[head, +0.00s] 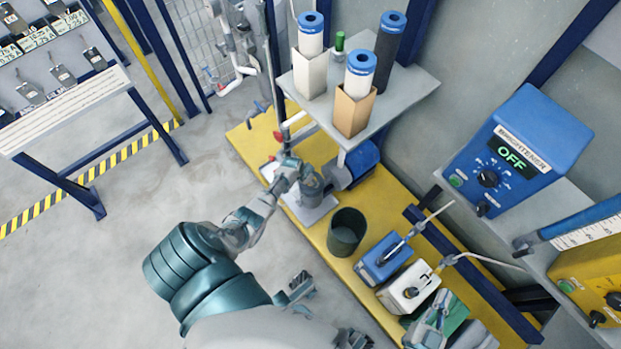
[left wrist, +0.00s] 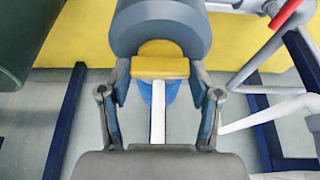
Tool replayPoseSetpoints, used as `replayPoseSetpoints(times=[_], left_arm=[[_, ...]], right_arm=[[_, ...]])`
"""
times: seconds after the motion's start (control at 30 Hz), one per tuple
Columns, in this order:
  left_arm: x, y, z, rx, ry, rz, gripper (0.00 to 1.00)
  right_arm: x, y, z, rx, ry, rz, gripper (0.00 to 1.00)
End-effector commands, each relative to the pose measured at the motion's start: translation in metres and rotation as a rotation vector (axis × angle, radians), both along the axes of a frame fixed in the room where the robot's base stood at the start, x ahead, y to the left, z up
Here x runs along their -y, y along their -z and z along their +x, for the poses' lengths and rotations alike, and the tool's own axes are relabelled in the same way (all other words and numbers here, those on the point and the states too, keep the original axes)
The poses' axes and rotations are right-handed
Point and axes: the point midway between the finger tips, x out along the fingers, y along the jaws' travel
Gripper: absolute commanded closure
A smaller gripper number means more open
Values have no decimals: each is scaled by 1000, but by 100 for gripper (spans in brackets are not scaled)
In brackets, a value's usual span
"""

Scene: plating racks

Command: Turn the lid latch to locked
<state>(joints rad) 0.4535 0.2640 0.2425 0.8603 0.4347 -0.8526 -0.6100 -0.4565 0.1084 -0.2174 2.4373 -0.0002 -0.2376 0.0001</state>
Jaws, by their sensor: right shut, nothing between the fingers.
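The grey pump-like housing (head: 311,184) stands on the yellow platform, with a blue motor-like part on its right. In the left wrist view, the yellow latch (left wrist: 160,68) sits in front of the grey round body (left wrist: 160,25). My left gripper (head: 284,174) is at the housing in the head view. The lock marks are not readable. My right gripper (head: 432,318) is shut and empty, low at the right.
The yellow platform (head: 262,140) carries a dark green bucket (head: 346,232), a blue box (head: 382,260) and a white box (head: 408,288). A shelf (head: 416,82) with filter cartridges is above the housing. A blue control box (head: 515,150) is on the right. Open floor lies left.

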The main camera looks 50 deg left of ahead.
Motion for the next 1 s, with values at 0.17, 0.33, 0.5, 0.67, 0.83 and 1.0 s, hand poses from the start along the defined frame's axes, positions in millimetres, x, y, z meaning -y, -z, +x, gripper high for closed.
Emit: replayPoseSetpoints(times=[0.17,0.33,0.5,0.67,0.83,1.0], left_arm=[[0,0,0,0,0,0,12],[0,0,0,1,-1,0,12],[-1,-4,-2,1,-1,0,12],[-2,-19,-8,2,-1,2,12],[-4,-48,-20,2,0,3,12],[-5,-78,-33,1,0,2,12]], right_arm=[[0,0,0,0,0,0,100],[0,0,0,-1,0,0,100],[0,0,-1,1,-2,-2,100],[0,0,-1,0,-1,-1,100],[0,-1,-1,1,-1,-1,100],[0,-1,-1,0,-1,-1,100]])
